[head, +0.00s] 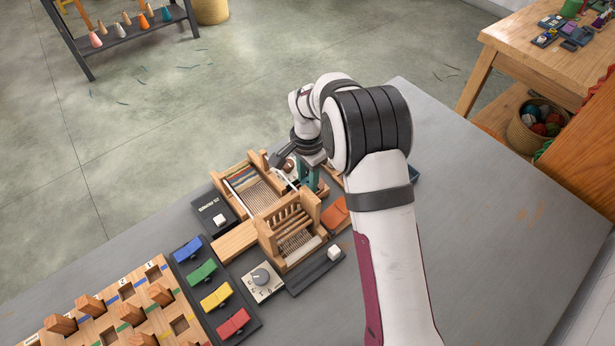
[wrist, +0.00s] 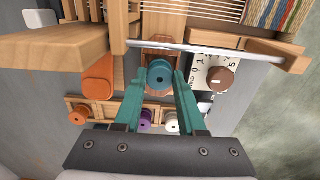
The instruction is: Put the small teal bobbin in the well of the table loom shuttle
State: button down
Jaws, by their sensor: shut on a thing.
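The small teal bobbin (wrist: 159,76) is between the tips of my gripper (wrist: 160,84) in the wrist view. The teal fingers are shut on it, and its round end with a dark centre hole faces the camera. A brown wooden piece (wrist: 162,52) shows just behind the bobbin; I cannot tell whether they touch or whether this is the shuttle. In the head view my gripper (head: 309,178) is beside the right side of the table loom (head: 228,180). The bobbin cannot be made out there, and the shuttle's well is not clearly visible.
A rack holds orange (wrist: 79,115), purple (wrist: 146,118) and white (wrist: 172,122) bobbins below the fingers. A dial with a brown knob (wrist: 220,77) stands close on the right. A pale bar (wrist: 205,50) crosses nearby. The grey table (head: 480,230) is clear at right.

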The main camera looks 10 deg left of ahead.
jog(key=shift+f, duration=0.15)
jog(key=shift+c, duration=2.1)
grip_release()
jog(key=shift+o, duration=0.3)
jog(key=o, duration=0.3)
jog(key=shift+o, duration=0.2)
notch_tip(320, 180, up, 7)
jog(key=shift+r, duration=0.25)
